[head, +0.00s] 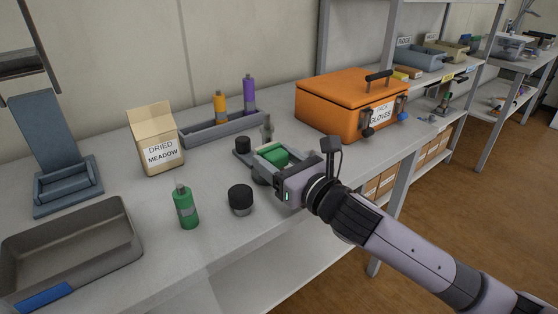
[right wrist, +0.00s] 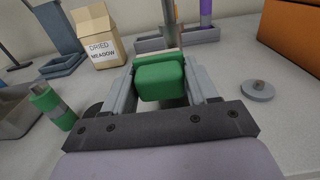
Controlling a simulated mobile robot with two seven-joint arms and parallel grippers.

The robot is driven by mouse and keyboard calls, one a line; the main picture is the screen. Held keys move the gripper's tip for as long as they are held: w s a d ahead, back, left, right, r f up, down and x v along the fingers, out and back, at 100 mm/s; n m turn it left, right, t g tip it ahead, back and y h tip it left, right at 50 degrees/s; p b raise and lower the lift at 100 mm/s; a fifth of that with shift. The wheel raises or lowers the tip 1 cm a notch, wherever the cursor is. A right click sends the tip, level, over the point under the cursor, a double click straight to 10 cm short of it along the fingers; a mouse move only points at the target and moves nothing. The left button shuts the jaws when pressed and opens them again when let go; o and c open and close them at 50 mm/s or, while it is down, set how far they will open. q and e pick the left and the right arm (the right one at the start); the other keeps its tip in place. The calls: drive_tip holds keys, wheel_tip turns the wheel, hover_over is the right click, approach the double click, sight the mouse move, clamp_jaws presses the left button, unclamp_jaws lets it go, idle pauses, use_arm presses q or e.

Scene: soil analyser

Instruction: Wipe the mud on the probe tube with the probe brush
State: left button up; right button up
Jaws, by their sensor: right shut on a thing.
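My right gripper (head: 268,157) is shut on a green block-shaped thing, likely the probe brush (head: 276,155). It holds the block above the bench; the block also shows between the fingers in the right wrist view (right wrist: 161,80). I cannot make out mud clearly. My left gripper is not in view.
A green bottle (head: 186,208) and a black cylinder (head: 240,199) stand left of the gripper. A carton (head: 156,140), a grey rack (head: 210,130) with orange and purple bottles, and an orange case (head: 345,101) stand behind. A grey tray (head: 125,238) is at front left.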

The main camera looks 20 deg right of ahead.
drive_tip(key=shift+w+a, duration=0.15)
drive_tip(key=shift+w, duration=0.25)
